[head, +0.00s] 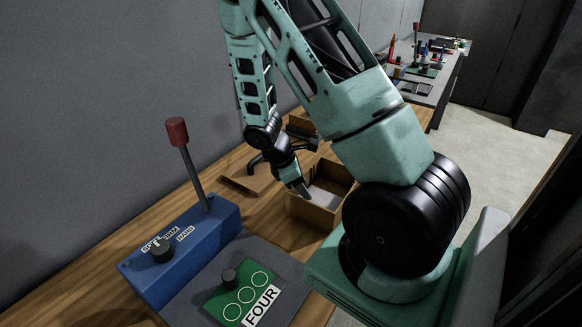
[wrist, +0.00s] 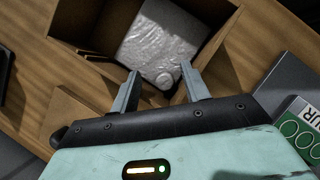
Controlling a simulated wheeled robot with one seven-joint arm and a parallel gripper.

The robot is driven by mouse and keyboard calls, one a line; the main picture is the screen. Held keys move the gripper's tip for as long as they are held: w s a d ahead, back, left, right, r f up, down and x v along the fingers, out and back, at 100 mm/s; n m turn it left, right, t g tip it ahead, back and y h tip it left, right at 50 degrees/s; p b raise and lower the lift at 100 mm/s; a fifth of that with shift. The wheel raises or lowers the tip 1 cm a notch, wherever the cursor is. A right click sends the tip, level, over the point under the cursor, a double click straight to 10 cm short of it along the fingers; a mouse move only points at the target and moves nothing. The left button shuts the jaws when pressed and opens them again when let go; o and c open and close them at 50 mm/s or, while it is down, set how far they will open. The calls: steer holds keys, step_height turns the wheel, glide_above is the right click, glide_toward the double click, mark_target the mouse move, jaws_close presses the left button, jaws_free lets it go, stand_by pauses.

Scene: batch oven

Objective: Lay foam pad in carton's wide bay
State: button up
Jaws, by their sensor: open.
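An open brown carton (head: 312,213) stands on the wooden bench; it also shows in the wrist view (wrist: 215,55). A white, crinkled foam pad (wrist: 160,40) lies inside it, with a small round mark near its near edge. The pad shows as a pale patch in the head view (head: 325,197). My gripper (wrist: 156,76) is open, its two fingers apart at the pad's near end, with nothing held between them. In the head view my gripper (head: 303,190) is at the carton's left side. I cannot tell which bay the pad occupies or whether it lies flat.
A blue box (head: 185,250) with a red-topped lever and a grey panel with a green "FOUR" plate (head: 240,297) stand nearer on the bench. A flat brown piece (head: 247,181) lies left of the carton. A grey wall runs along the left. Another cluttered bench stands behind.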

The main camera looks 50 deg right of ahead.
steer(key=b+v, duration=0.1)
steer(key=v, duration=1.5)
steer(key=shift+w+r+b, duration=0.2)
steer(key=shift+r+b, duration=0.15)
steer(key=shift+b, duration=0.05)
steer(key=shift+a, duration=0.1)
steer(key=s+a+t+y+b, duration=0.1)
steer(key=s+a, duration=0.1)
steer(key=a, duration=0.7)
steer(key=s+a+t+y+b, duration=0.1)
steer(key=s+a, duration=0.1)
steer(key=a, duration=0.7)
steer(key=s+a+m+t+y+b, duration=0.1)
steer(key=s+a+y, duration=0.1)
steer(key=s+a, duration=1)
steer(key=shift+s+a+f+m+t+y, duration=0.3)
steer(key=shift+s+a+f+m, duration=0.15)
steer(key=shift+a, duration=0.2)
steer(key=shift+w, duration=0.1)
